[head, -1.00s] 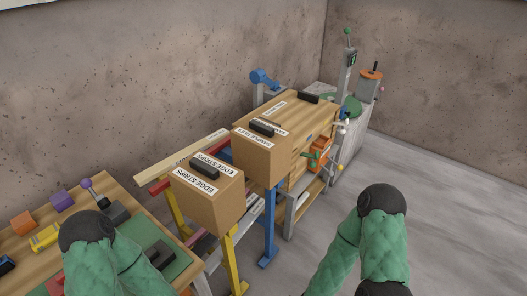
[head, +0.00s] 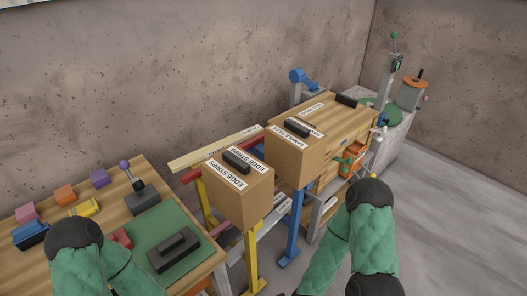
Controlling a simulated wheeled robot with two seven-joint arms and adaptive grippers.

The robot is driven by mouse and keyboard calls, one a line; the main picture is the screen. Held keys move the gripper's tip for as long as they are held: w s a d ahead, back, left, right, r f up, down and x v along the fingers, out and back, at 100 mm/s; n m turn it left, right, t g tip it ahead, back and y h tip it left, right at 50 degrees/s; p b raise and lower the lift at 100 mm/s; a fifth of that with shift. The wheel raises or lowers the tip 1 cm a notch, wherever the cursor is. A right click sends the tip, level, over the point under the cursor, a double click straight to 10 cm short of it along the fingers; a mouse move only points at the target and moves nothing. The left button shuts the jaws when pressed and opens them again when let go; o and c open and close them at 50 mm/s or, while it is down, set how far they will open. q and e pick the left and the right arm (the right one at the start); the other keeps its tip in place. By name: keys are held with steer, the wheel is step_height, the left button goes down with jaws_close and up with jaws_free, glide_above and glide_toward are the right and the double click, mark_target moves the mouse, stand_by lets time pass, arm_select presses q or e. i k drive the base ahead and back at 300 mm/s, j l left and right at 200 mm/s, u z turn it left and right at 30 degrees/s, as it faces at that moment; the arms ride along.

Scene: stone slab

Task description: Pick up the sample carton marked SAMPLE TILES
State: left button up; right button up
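The sample carton (head: 285,160) is a brown box with a black handle on top. Its white label, seen at a slant, appears to read SAMPLE TILES. It stands in the middle of the head view, behind and right of a similar carton marked EDGE STRIPS (head: 235,202). My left arm shows at the lower left and my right arm at the lower right. Neither gripper can be made out, and neither arm is seen touching a carton.
A wooden table (head: 122,210) at left holds coloured blocks, a purple-knobbed lever (head: 132,178) and a green mat (head: 190,230) bearing a dark handled block (head: 172,252). A wooden bench (head: 345,122) stands behind the sample carton. Grey floor (head: 445,215) is clear at right.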

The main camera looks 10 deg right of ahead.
mark_target(295, 150)
steer(key=u, duration=1.9)
steer(key=k+l+u, duration=0.1)
steer(key=l+u, duration=0.25)
steer(key=k+l+u, duration=0.1)
steer(key=u, duration=0.3)
steer(key=k+l, duration=0.45)
steer(key=l, duration=0.15)
steer(key=k+l, duration=0.45)
steer(key=l, duration=0.2)
steer(key=u, duration=0.05)
